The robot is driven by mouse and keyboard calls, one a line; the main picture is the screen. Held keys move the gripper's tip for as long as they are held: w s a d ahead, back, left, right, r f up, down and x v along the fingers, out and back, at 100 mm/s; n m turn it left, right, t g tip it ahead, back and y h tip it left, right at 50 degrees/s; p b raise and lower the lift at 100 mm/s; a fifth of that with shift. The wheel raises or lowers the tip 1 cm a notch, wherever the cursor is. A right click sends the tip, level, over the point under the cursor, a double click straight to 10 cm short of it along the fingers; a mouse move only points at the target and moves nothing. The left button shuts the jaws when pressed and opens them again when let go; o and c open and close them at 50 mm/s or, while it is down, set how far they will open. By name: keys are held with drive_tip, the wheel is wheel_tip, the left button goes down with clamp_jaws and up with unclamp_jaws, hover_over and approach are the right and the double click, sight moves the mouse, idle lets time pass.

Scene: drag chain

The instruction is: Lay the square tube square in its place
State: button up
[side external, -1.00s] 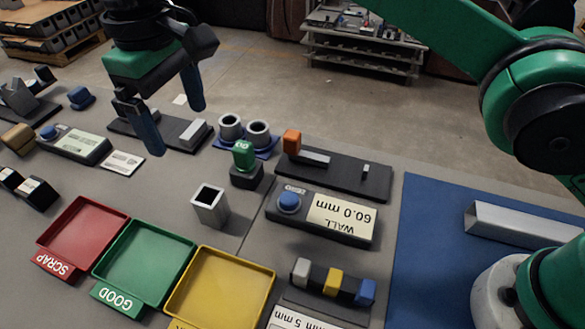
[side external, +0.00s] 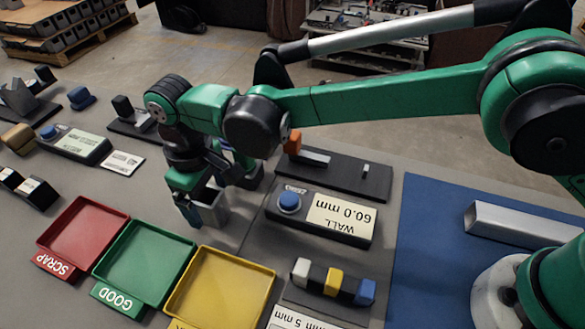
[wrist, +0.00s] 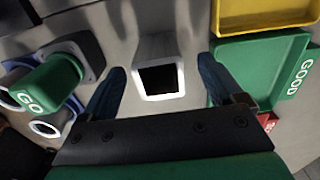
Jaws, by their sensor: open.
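A short grey square tube (side external: 213,208) stands upright on the grey table, its open end up. The wrist view shows this tube (wrist: 158,48) between my fingers, with its dark opening facing the camera. My gripper (wrist: 162,88) is open, with one blue finger on each side of the tube and a gap visible on both sides. In the side view, my gripper (side external: 208,205) is low over the tube and hides part of it. A longer square tube (side external: 520,222) lies on the blue mat at the right.
Red (side external: 82,235), green (side external: 143,262) and yellow (side external: 220,290) trays stand in front. The green GO button (wrist: 52,78) is close to one finger. A gauge box reading 60.0 mm (side external: 325,217) and a dark fixture with an orange block (side external: 345,178) are to the right.

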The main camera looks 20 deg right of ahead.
drive_tip(key=shift+f, duration=1.35)
drive_tip(key=shift+c, duration=0.2)
clamp_jaws()
